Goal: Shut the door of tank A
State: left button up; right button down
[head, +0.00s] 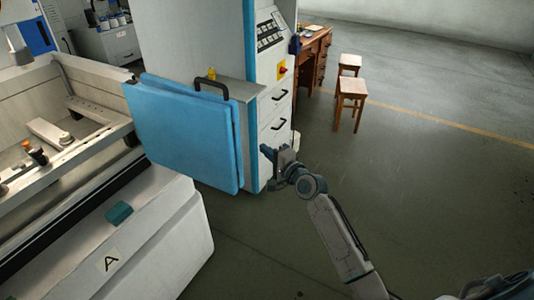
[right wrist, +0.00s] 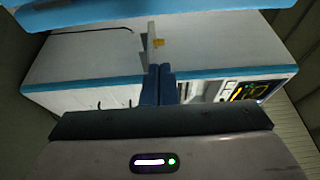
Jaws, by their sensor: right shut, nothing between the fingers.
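Tank A (head: 30,140) is an open pale machine tank at the left of the head view, with a black letter A on a label (head: 108,260) on its front. Its blue door (head: 185,130) stands swung open at the tank's right end, with a black handle (head: 211,86) at its top edge. My right gripper (head: 268,153) is to the right of the door, apart from its free edge in the picture. Its blue fingers (right wrist: 158,85) are shut with nothing between them. A blue edge along the top of the right wrist view may be the door. My left gripper is not in view.
A white and blue cabinet (head: 275,112) with drawers and a control panel stands behind the door and gripper. A wooden desk (head: 315,50) and two stools (head: 350,90) stand farther back. The floor (head: 440,180) at the right is clear.

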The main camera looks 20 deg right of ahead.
jog(key=w+a+p, duration=0.3)
jog(key=w+a, duration=0.1)
jog(key=a, duration=0.1)
dwell(0.3)
jog(key=shift+f, duration=0.1)
